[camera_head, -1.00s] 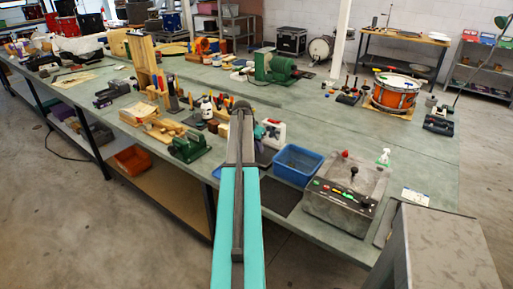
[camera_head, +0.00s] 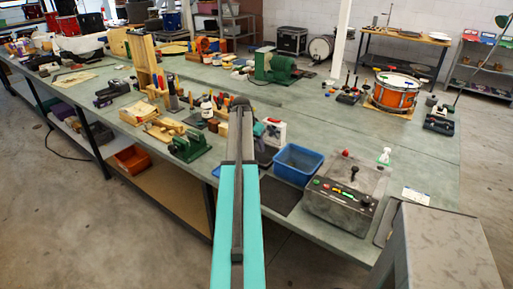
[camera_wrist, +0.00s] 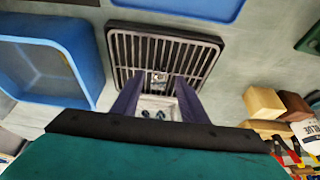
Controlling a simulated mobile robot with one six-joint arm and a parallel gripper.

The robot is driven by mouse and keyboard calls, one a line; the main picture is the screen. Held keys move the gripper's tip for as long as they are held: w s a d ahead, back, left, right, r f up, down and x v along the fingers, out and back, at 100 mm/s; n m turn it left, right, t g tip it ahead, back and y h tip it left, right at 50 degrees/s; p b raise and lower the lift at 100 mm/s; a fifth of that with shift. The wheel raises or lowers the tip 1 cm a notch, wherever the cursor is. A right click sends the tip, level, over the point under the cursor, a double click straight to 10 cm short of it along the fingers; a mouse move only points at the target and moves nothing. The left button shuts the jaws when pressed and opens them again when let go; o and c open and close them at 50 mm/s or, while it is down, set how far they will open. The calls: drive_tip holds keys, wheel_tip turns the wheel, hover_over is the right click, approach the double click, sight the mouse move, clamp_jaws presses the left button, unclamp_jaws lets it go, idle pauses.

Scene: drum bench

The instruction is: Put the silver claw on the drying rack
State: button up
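The drying rack (camera_wrist: 120,50), a black frame with pale metal bars, lies flat at the top centre of the wrist view. A small silver piece, apparently the silver claw (camera_wrist: 158,76), shows over the rack bars between my fingertips. My gripper (camera_wrist: 160,76) has its two dark purple fingers apart, with visible gaps on both sides of the piece. I cannot tell whether the piece touches the bars. In the head view my gripper (camera_head: 239,102) is end-on over the bench, and my arm hides the claw.
A blue bin (camera_head: 298,176) stands right of my arm; its wall shows at the left in the wrist view (camera_wrist: 75,45). Wooden blocks (camera_wrist: 263,103) and a bottle lie right of my gripper. A grey control box (camera_head: 345,205) stands at the bench's front right.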

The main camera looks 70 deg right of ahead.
drive_tip(key=b+v, duration=0.2)
drive_tip(key=v, duration=0.8)
drive_tip(key=shift+r, duration=0.3)
drive_tip(key=shift+a, duration=0.15)
idle(0.3)
